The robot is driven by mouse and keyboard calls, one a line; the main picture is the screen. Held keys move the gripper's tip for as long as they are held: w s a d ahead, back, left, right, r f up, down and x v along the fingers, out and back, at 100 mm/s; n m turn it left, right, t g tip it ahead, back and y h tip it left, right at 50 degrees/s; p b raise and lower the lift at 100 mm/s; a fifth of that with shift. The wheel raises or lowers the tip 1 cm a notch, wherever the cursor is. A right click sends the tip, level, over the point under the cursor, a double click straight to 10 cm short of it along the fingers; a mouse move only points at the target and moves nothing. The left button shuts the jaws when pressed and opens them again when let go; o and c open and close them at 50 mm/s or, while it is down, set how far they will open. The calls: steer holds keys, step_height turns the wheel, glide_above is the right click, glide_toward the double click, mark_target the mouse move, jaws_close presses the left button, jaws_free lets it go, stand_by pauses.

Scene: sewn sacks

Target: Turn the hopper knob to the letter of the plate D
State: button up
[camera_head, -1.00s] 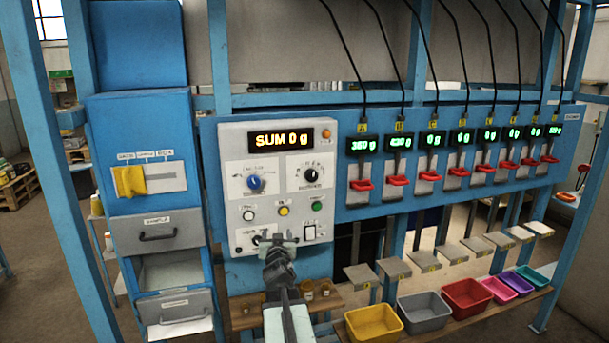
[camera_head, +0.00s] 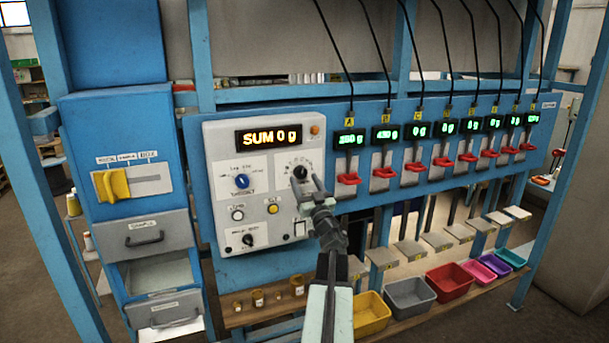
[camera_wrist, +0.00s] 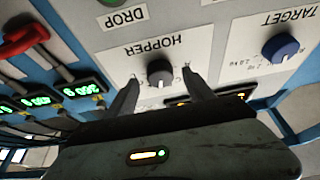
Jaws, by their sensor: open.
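The hopper knob (camera_head: 300,172) is a round black knob on a white label at the upper right of the grey control panel (camera_head: 222,165). In the wrist view the hopper knob (camera_wrist: 159,72) appears upside down under the word HOPPER. My gripper (camera_head: 308,187) is open in front of the panel, just below the knob in the head view. In the wrist view my fingertips (camera_wrist: 159,80) stand either side of the knob, with gaps; I cannot tell the depth. The letters around the knob are partly hidden, and its setting is unreadable. The D display (camera_head: 443,129) is fourth in the row.
The blue target knob (camera_head: 241,181) is left of the hopper knob. The green drop button (camera_wrist: 107,2) is close by in the wrist view. Red levers (camera_head: 348,178) line the blue beam to the right. Coloured bins (camera_head: 410,296) stand below. A yellow handle (camera_head: 112,186) is at left.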

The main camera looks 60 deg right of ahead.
steer(key=shift+x, duration=1)
steer(key=shift+s, duration=0.1)
jaws_close()
steer(key=n, duration=0.1)
steer(key=n+y, duration=0.1)
steer(key=n, duration=0.1)
steer(key=n+t+y, duration=0.1)
steer(key=shift+s+d+r+n+p, duration=0.1)
steer(key=shift+d+n+p, duration=0.15)
steer(key=shift+n+p, duration=0.15)
steer(key=n+y, duration=0.1)
steer(key=n, duration=0.1)
steer(key=shift+n+t+y, duration=0.3)
jaws_free()
steer(key=shift+s+a, duration=0.1)
steer(key=b+v, duration=0.2)
steer(key=v, duration=0.5)
steer(key=shift+s+a+f, duration=0.2)
steer(key=shift+s+f, duration=0.05)
steer(key=shift+s, duration=0.05)
